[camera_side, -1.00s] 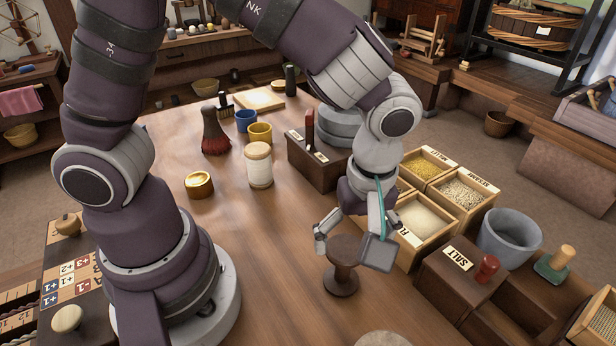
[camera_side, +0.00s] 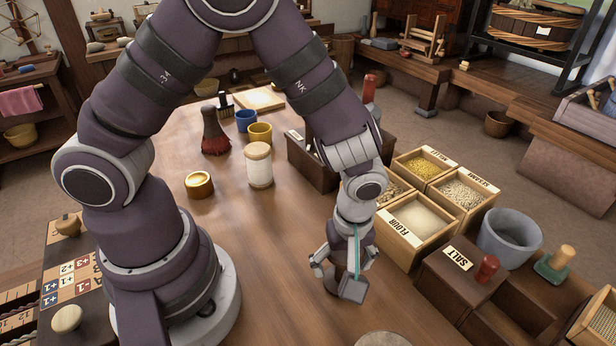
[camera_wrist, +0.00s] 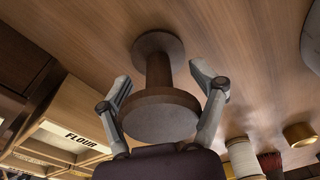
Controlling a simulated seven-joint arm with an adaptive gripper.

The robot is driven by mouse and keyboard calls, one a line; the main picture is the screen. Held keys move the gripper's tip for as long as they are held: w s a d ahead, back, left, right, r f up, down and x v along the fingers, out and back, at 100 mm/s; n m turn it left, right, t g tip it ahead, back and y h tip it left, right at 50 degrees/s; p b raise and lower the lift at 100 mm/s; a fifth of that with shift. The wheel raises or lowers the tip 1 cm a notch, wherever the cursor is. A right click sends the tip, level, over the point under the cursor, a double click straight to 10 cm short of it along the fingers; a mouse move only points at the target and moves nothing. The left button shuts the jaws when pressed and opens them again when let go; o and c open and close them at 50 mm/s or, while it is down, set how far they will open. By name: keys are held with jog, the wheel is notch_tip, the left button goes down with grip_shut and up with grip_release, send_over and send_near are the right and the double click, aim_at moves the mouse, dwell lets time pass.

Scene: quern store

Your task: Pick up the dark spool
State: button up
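The dark spool (camera_side: 331,283) stands upright on the wooden table. In the side view it is mostly hidden behind my gripper (camera_side: 340,275). The wrist view shows the spool's round top flange (camera_wrist: 160,116), its narrower stem and its wide base on the wood. My gripper's two fingers (camera_wrist: 160,82) are spread, one on each side of the spool. Gaps show between the fingers and the stem, so my gripper is open and holds nothing. Its fingertips reach past the top flange toward the base.
The flour box (camera_side: 420,219) and other grain boxes lie just right of my gripper. The salt box (camera_side: 450,280) stands farther right. A white lidded jar (camera_side: 259,168) and a brass pot (camera_side: 199,185) stand left. The tabletop (camera_side: 270,270) left of the spool is clear.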

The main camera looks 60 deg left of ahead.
jog(key=shift+c, duration=1.3)
